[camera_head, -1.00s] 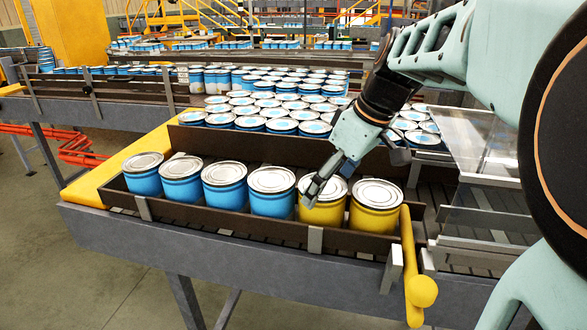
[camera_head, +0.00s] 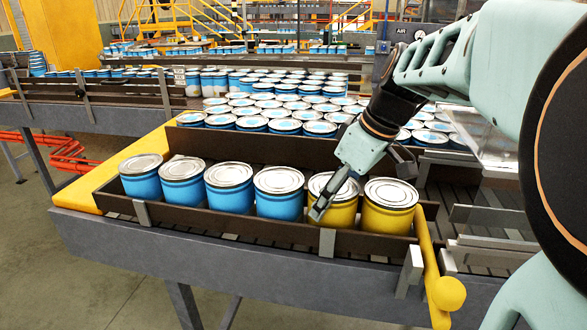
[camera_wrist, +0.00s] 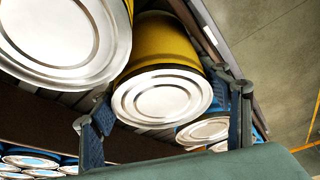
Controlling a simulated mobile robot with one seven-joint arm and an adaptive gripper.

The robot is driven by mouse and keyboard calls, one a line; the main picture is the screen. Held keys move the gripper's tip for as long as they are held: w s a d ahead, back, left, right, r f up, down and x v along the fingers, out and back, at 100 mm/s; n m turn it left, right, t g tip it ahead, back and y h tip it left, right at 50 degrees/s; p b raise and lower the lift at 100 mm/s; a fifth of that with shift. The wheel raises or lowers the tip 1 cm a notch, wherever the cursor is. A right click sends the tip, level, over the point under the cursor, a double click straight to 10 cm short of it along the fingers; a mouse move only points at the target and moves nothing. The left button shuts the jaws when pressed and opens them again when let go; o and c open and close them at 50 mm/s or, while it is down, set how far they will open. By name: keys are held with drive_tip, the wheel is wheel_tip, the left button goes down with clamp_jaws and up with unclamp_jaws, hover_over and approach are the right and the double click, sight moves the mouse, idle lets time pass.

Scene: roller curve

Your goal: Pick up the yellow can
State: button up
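Two yellow cans with silver lids stand at the right end of a row in a brown-walled tray. The left yellow can (camera_head: 341,215) is under my gripper (camera_head: 332,202); the right yellow can (camera_head: 387,219) stands next to it. In the wrist view, the left yellow can (camera_wrist: 160,98) shows its lid between my two spread fingers, with gaps beside the lid. The other yellow can (camera_wrist: 62,40) is at the upper left there. My gripper is open. In the head view one finger is at the can's front side; the other is mostly hidden.
Several blue cans (camera_head: 229,189) stand left of the yellow ones in the same tray. The tray's front wall (camera_head: 270,233) is close to the cans. A yellow rounded post (camera_head: 449,293) stands at the right end. More blue cans (camera_head: 285,126) fill the conveyor behind.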

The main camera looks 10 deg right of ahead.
drive_tip(key=c, duration=0.8)
drive_tip(key=shift+o, duration=0.2)
